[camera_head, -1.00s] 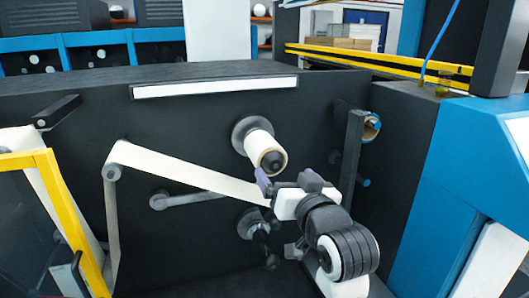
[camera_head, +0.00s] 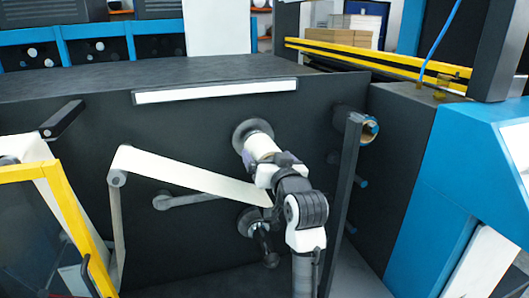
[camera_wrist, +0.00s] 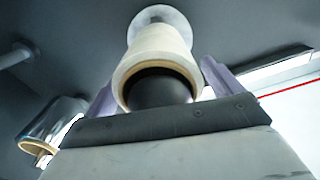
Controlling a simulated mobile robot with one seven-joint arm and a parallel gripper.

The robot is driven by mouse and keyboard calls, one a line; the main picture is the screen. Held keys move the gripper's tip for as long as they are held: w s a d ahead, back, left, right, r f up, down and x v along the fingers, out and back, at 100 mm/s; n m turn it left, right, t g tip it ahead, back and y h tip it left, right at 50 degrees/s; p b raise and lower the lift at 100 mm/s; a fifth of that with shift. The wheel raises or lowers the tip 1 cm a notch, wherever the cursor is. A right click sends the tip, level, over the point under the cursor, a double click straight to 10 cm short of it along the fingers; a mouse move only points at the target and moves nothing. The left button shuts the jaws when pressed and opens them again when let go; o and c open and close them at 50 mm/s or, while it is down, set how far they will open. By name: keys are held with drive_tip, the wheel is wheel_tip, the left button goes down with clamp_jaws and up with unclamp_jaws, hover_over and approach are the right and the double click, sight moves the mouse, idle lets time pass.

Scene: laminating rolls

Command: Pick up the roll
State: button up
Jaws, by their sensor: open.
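The roll (camera_head: 262,146) is a white cylinder on a spindle with a round grey flange, on the dark machine wall. In the wrist view the roll (camera_wrist: 157,50) points its open brown core end at the camera, with the dark spindle end inside. My gripper (camera_wrist: 160,85) is open, with one purple finger on each side of the roll near its front end. I cannot tell whether the fingers touch it. In the head view my gripper and arm hide the roll's front end.
A white web (camera_head: 190,178) runs left from behind my arm to a roller. A second spindle (camera_head: 258,230) sits just below. A dark upright post (camera_head: 343,185) stands close to the right of my arm. A shiny roll (camera_wrist: 48,128) shows at left in the wrist view.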

drive_tip(key=shift+c, duration=0.2)
drive_tip(key=c, duration=1.1)
drive_tip(key=shift+c, duration=0.2)
drive_tip(key=shift+b, duration=0.45)
drive_tip(key=b+v, duration=0.6)
drive_tip(key=v, duration=1.2)
drive_tip(key=shift+r, duration=0.2)
